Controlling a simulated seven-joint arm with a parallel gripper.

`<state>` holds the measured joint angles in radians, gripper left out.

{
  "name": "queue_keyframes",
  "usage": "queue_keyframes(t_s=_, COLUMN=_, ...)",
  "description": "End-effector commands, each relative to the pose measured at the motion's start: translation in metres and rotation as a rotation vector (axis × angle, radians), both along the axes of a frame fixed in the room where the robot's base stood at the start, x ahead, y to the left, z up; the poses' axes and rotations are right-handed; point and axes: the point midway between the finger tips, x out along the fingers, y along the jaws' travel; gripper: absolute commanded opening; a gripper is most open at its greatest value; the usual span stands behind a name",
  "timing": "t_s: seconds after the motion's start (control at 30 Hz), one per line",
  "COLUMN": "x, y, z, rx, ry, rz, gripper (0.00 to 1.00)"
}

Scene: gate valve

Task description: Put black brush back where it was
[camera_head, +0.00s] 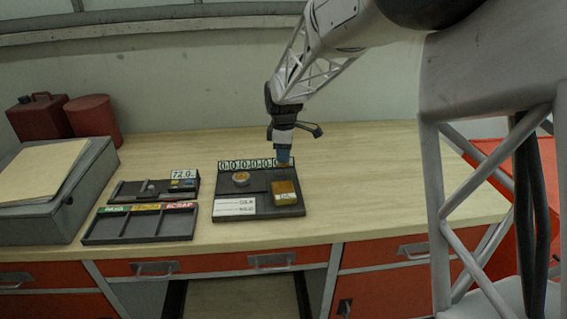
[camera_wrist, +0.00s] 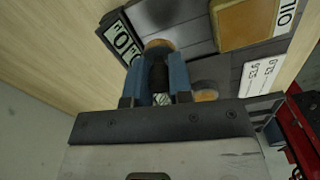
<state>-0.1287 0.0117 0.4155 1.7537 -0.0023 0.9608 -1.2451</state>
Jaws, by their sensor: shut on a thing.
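My gripper (camera_head: 283,155) points down over the back right part of a dark tray (camera_head: 225,193). In the wrist view, the two blue fingers of my gripper (camera_wrist: 156,72) are shut on a narrow black thing, apparently the black brush (camera_wrist: 159,75). A tan rounded end (camera_wrist: 160,45) shows just beyond the fingertips; I cannot tell whether it belongs to the brush. A brownish bit also shows under the fingers in the head view. Whether the brush touches the tray is hidden by the fingers.
The tray bears a yellow block (camera_head: 284,192), a small round cup (camera_head: 241,177), a white label (camera_head: 234,206) and a numbered strip (camera_head: 247,164) at its back. A compartment tray (camera_head: 140,238) and a small dark tray (camera_head: 140,198) lie left. Bare table is at right.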

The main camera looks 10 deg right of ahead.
Motion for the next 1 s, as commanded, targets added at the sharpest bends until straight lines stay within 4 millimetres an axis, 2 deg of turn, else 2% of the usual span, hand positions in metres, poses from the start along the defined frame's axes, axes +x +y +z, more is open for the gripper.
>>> queue_keyframes(t_s=0.3, x=0.0, y=0.0, z=-0.003, rx=0.0, ry=0.001, rz=0.0, gripper=0.01)
queue_keyframes(t_s=0.67, x=0.0, y=0.0, z=-0.034, rx=0.0, ry=0.001, rz=0.0, gripper=0.01)
queue_keyframes(t_s=1.0, x=0.0, y=0.0, z=-0.036, rx=0.0, ry=0.0, rz=0.0, gripper=0.01)
